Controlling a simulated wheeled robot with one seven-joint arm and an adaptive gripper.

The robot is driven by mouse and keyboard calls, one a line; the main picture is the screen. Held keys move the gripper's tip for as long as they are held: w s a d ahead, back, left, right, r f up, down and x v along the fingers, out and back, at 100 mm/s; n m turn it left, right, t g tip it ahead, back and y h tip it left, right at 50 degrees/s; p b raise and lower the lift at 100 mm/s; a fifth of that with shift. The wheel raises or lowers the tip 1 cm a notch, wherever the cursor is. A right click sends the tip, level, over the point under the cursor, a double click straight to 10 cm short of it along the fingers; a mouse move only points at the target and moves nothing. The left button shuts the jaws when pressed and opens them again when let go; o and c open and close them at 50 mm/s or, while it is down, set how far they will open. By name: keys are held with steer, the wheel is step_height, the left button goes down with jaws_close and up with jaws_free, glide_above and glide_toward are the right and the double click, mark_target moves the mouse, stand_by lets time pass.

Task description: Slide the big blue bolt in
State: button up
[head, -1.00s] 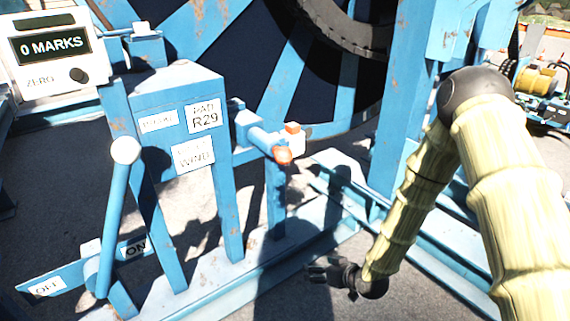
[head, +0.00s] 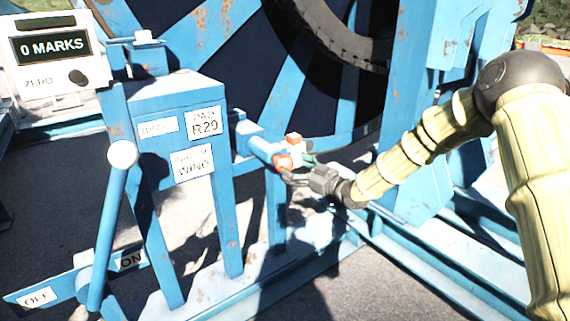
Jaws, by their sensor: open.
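The big blue bolt (head: 262,148) juts out sideways from the blue post, with an orange end (head: 282,160) and a small white-and-orange knob (head: 294,142) on top. My gripper (head: 290,172) is open at the bolt's orange end, its fingers close around or beside it. I cannot tell whether they touch it. The far side of the bolt and part of the fingers are hidden.
A blue stand with labels (head: 194,165) and a lever with a white ball (head: 123,154) stand left of the bolt. A "0 MARKS" display (head: 50,46) is at upper left. The large blue reel (head: 275,95) is behind, and blue floor rails (head: 420,262) run below my arm.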

steer(key=shift+x, duration=2.6)
